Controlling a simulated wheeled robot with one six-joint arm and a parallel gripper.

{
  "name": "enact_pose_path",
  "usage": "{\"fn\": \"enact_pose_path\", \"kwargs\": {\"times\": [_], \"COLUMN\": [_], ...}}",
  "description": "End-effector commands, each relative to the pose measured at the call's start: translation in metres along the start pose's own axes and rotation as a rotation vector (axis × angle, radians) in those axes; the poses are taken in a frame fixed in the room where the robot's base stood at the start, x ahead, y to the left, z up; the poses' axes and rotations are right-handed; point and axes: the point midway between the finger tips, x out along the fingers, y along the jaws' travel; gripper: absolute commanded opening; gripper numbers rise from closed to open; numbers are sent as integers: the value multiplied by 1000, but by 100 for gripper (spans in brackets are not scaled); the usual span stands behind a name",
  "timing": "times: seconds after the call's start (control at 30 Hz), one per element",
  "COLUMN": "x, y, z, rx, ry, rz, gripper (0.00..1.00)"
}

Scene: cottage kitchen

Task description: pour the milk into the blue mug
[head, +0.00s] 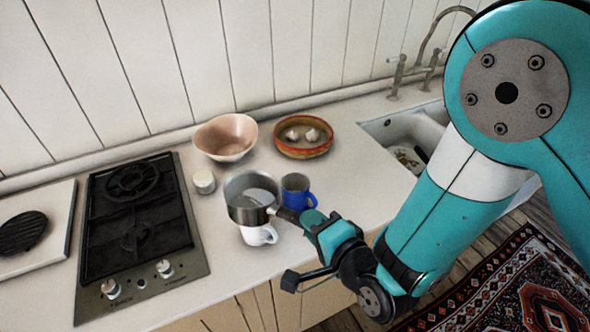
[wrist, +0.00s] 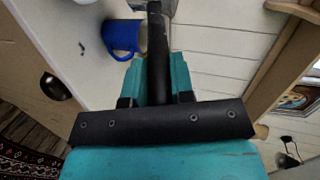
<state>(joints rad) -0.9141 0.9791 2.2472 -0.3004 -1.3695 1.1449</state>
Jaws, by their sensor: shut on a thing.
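A steel saucepan (head: 241,211) is held by its dark handle in my gripper (head: 308,220). It appears roughly level over the counter, left of the blue mug (head: 300,196). A pale surface shows inside the pan, which may be the milk (head: 258,196). The blue mug stands upright just right of the pan, its handle towards the right; its inside looks dark. In the wrist view my gripper (wrist: 158,85) is shut on the black pan handle (wrist: 157,45), with the blue mug (wrist: 122,36) to its left. Only a bit of the pan (wrist: 165,5) shows there.
A white mug (head: 262,237) stands in front of the pan, partly covered by it. A pinkish bowl (head: 225,139), a small white jar (head: 204,183) and an orange dish (head: 303,153) with pale bulbs stand around. The hob (head: 135,230) is left, the sink (head: 420,130) right.

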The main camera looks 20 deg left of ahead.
Motion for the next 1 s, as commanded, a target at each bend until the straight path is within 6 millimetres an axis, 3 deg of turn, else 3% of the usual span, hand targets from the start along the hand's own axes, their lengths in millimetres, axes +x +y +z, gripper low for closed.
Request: {"fn": "enact_pose_path", "kwargs": {"times": [0.03,1.0], "x": [-2,-5], "y": [-6,8], "z": [0,15], "rx": [-4,-121], "ry": [2,47], "rz": [-1,-40], "gripper": [0,0]}}
